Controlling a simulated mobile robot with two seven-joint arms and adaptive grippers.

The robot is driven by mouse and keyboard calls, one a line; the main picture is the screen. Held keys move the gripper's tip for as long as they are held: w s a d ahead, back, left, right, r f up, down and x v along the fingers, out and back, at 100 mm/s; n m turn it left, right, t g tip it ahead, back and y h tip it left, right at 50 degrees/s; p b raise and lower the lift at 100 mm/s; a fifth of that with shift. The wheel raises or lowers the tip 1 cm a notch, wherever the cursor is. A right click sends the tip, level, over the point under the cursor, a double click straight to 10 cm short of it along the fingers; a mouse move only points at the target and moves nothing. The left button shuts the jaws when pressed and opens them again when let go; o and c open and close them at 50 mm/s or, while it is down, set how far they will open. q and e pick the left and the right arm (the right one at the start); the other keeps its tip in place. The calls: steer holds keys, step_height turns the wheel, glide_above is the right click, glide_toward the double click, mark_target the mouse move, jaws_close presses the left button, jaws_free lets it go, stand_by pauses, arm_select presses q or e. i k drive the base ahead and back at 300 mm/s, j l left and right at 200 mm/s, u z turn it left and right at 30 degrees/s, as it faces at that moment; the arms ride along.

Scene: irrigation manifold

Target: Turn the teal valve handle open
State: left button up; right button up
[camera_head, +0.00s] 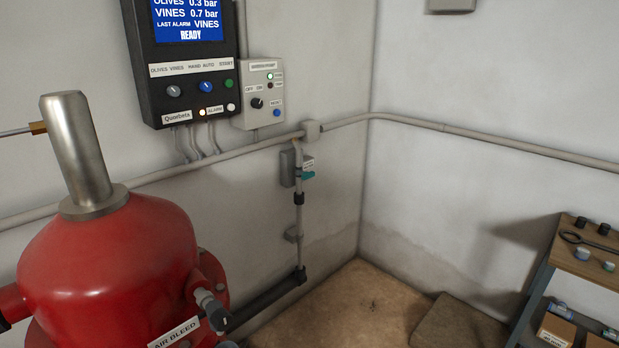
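A small teal valve handle (308,175) sits on a thin vertical grey pipe (299,215) against the left wall, near the room corner. The handle points to the right, roughly across the pipe. A small label plate (308,163) is just above it, and a grey box (287,168) is behind the pipe. The handle is small and far away, so its fine shape is hard to tell. Neither of my grippers shows in the head view.
A large red tank (110,265) with a metal cylinder (76,150) on top fills the left foreground. A black control panel (188,60) hangs above. A shelf cart (545,265) with tools stands at right. Brown floor (365,300) between is mostly clear, with a slab (455,325).

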mark_target(306, 175)
steer(key=i+l, duration=0.15)
steer(key=l, duration=0.25)
steer(key=i+l, duration=0.1)
steer(key=l, duration=0.35)
steer(key=i+l, duration=0.2)
steer(key=i+l+u, duration=0.1)
steer(key=i+l, duration=0.15)
steer(key=l, duration=0.2)
steer(key=i+l+u, duration=0.1)
steer(key=i+l, duration=0.1)
steer(key=l, duration=0.1)
